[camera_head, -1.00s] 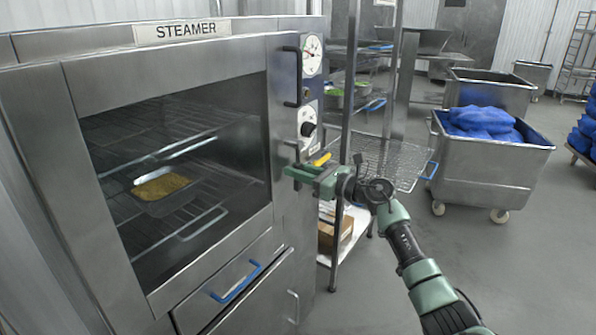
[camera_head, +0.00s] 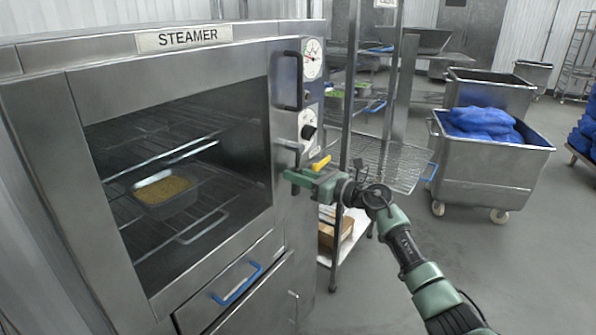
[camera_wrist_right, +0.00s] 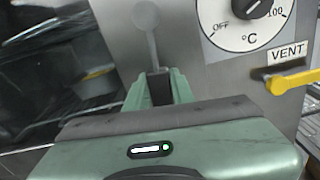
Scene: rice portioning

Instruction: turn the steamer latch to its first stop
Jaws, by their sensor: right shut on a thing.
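The steamer (camera_head: 52,150) stands at the left with its glass door (camera_head: 240,130) shut. The latch (camera_head: 290,145) is a grey lever at the door's right edge. In the right wrist view the latch (camera_wrist_right: 150,40) stands nearly upright, its round end at the top, its lower end between my fingers. My right gripper (camera_head: 291,174) is shut on the latch; it also shows in the right wrist view (camera_wrist_right: 159,88). The gripped part is mostly hidden by the fingers. My left gripper is out of view.
A temperature dial (camera_wrist_right: 243,12) and a yellow vent handle (camera_wrist_right: 292,81) are close right of the latch. A pan (camera_head: 165,205) of yellow food sits inside the steamer. A wire shelf (camera_head: 385,165) and a metal cart (camera_head: 490,170) stand to the right. Floor in front is clear.

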